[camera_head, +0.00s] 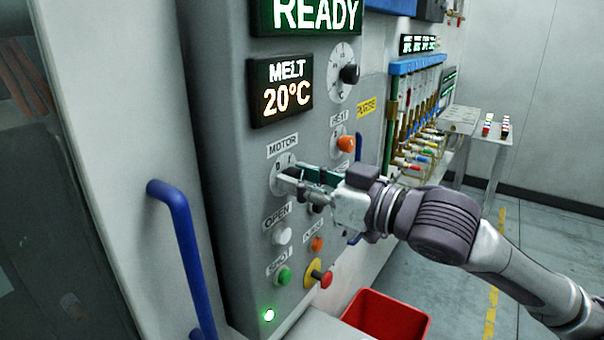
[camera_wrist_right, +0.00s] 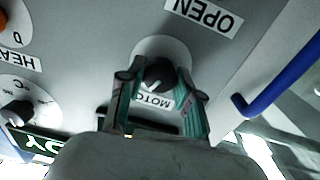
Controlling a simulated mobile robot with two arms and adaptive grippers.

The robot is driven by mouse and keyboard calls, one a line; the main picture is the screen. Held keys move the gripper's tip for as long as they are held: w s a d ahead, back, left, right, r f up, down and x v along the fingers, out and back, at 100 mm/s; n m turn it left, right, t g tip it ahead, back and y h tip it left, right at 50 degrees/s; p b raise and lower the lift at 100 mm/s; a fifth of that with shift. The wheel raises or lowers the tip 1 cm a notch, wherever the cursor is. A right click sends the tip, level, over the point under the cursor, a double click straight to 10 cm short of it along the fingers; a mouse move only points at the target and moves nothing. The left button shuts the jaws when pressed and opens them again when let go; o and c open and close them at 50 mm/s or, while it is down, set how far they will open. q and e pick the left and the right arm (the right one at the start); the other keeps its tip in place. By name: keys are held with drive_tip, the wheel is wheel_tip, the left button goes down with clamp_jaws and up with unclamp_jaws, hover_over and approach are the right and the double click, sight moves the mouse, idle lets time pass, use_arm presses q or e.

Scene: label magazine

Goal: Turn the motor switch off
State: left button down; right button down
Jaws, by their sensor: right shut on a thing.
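The motor switch is a black rotary knob (camera_wrist_right: 160,75) on a pale round plate under the MOTOR label (camera_head: 283,145). In the head view its round plate (camera_head: 277,180) shows, but my gripper hides most of the knob. My right gripper (camera_head: 291,179) reaches in from the right to this plate. In the right wrist view the gripper (camera_wrist_right: 158,85) has its two green-padded fingers on either side of the knob, shut on it. A white mark shows on the knob. My left gripper is not in view.
Below are the white OPEN button (camera_head: 282,235), a green button (camera_head: 284,276) and a red stop button (camera_head: 319,277). An orange knob (camera_head: 346,143) sits above right. A blue handle (camera_head: 180,240) sticks out at left. A red bin (camera_head: 385,318) stands below.

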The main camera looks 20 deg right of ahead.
drive_tip(key=n+p, duration=0.3)
drive_tip(key=n, duration=0.3)
drive_tip(key=shift+r, duration=0.1)
drive_tip(key=n+p, duration=0.3)
drive_tip(key=n, duration=0.3)
idle(0.4)
drive_tip(key=c, duration=0.8)
unclamp_jaws()
drive_tip(key=shift+o, duration=0.2)
drive_tip(key=shift+f, duration=0.2)
drive_tip(key=v, duration=0.7)
drive_tip(key=shift+d, duration=0.25)
